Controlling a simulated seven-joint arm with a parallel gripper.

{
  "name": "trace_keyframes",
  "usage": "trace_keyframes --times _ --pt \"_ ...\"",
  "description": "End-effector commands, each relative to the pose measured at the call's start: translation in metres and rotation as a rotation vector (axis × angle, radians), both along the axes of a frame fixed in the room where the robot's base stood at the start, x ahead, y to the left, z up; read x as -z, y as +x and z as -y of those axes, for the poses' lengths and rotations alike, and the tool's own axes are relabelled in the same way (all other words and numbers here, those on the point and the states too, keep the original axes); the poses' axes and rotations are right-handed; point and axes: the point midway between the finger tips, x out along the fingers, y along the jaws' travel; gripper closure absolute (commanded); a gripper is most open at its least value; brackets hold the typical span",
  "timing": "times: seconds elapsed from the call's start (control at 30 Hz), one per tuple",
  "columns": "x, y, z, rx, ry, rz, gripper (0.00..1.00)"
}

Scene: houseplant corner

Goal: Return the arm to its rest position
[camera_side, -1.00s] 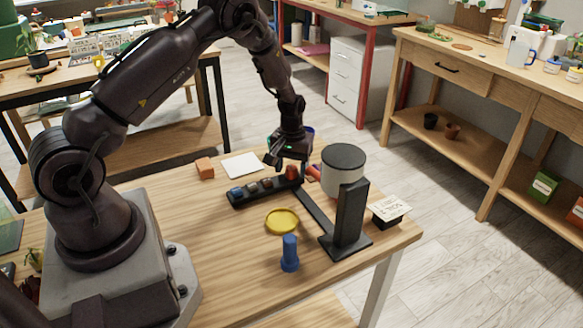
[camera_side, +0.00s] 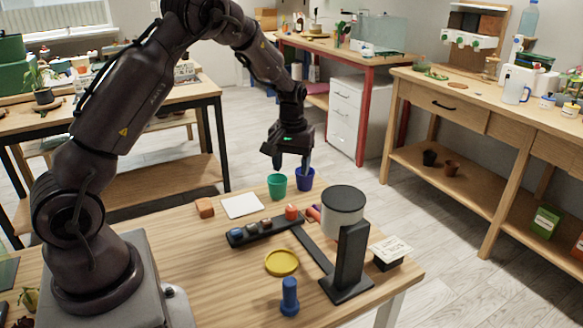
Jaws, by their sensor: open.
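My gripper (camera_side: 290,163) is open and empty. It hangs in the air above the far part of the wooden table (camera_side: 205,262), pointing down. In the picture it is just above a green pot (camera_side: 277,187) and a blue pot (camera_side: 304,179). Its fingertips overlap the pots' rims in view, and I cannot tell the exact gap. A black tray (camera_side: 235,241) with several small coloured pieces lies nearer the camera, below the gripper in the picture.
A black stand (camera_side: 352,258) with a grey cylinder (camera_side: 343,208) rises at the table's right. The table's left middle is clear.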

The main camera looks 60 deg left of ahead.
Motion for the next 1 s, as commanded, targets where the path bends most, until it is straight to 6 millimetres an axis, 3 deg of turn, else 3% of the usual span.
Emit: trace_keyframes --times 0.13,0.27,0.57,0.7,1.0 --pt "0.001 -0.001 0.000 0.019 0.001 -0.005 0.41" --pt "0.006 -0.026 0.011 0.074 -0.023 -0.065 0.41" --pt "-0.075 -0.079 0.076 0.311 -0.044 0.013 0.41" --pt "-0.113 -0.113 0.108 0.442 -0.022 0.083 0.41" --pt "-0.166 -0.187 0.156 0.682 0.092 0.270 0.41"
